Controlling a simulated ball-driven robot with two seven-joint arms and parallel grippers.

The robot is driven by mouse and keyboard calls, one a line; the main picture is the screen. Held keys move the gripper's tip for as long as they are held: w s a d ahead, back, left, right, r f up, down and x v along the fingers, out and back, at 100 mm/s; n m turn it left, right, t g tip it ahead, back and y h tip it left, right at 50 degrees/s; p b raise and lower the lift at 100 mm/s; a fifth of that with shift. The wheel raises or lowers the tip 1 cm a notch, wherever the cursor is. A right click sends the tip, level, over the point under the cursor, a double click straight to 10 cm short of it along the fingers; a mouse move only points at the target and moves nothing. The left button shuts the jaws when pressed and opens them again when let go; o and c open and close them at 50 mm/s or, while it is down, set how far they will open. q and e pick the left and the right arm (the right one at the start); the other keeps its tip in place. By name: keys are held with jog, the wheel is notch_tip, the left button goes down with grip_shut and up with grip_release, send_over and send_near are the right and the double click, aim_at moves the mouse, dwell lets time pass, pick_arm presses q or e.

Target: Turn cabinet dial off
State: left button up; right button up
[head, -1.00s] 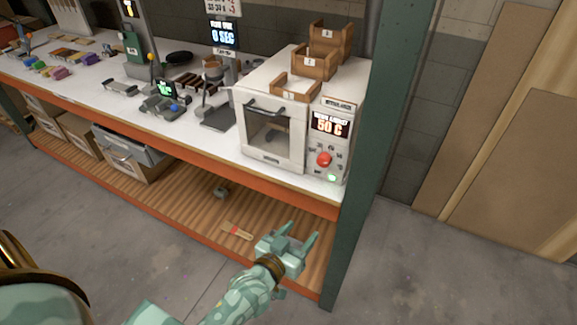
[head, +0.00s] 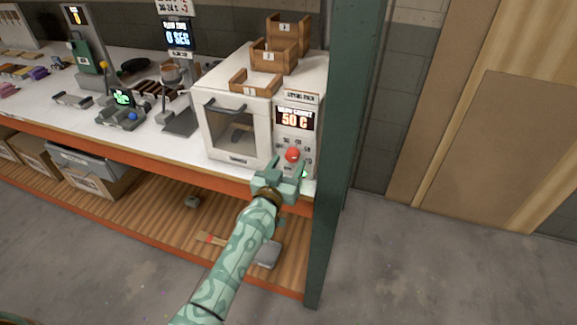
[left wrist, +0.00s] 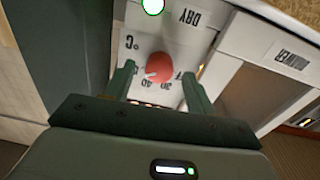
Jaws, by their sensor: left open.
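The white drying cabinet (head: 231,158) stands at the right end of the workbench, with a display reading 50 C (head: 294,119). Its red dial (head: 292,154) is on the panel below the display, and a lit green spot (head: 304,174) sits beneath it. My left gripper (head: 287,168) is open just in front of the dial. In the left wrist view the red dial (left wrist: 159,68) lies between the two fingers (left wrist: 158,85), apart from both, with numbers around it. Whether the fingertips reach past the dial cannot be told. My right gripper is not in view.
Wooden trays (head: 274,55) stand on top of the cabinet. A green upright post (head: 345,130) is close on the right of the panel. The lower shelf (head: 150,205) is under the arm, with a brush (head: 210,238) on it. Open floor lies to the right.

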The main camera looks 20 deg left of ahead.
pick_arm(q)
jog(key=shift+w, duration=0.55)
jog(key=shift+c, duration=0.3)
jog(key=c, duration=0.9)
